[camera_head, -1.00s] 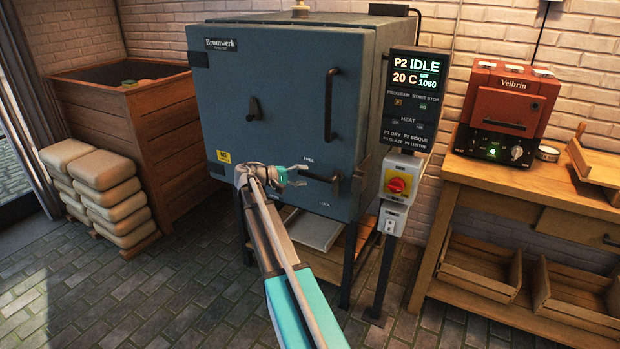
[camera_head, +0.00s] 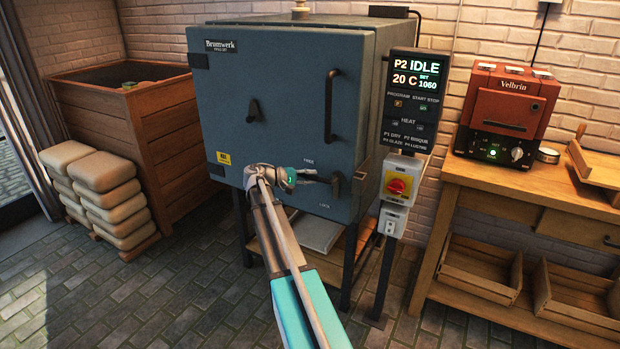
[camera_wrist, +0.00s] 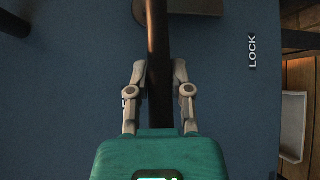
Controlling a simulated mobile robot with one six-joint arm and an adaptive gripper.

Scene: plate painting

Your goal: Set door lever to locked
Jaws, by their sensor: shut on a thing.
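The blue-grey Brumwerk kiln (camera_head: 285,75) stands in the middle of the head view with its door shut. The dark door lever (camera_head: 335,185) is low on the right of the door, between the FREE label above and the LOCK label below. It points left, about level. My gripper (camera_head: 318,178) is shut on the lever's arm from the left. In the wrist view the lever (camera_wrist: 158,55) runs straight between both fingers of my gripper (camera_wrist: 160,75), and the LOCK label (camera_wrist: 252,52) shows on the right. The fingers hide part of the lever in the head view.
A control panel (camera_head: 410,98) reads P2 IDLE, 20 C. A red-and-yellow switch box (camera_head: 402,180) sits below it, close to the lever. A long vertical door handle (camera_head: 331,105) is above. A bench with a red Velbrin kiln (camera_head: 505,110) stands at right.

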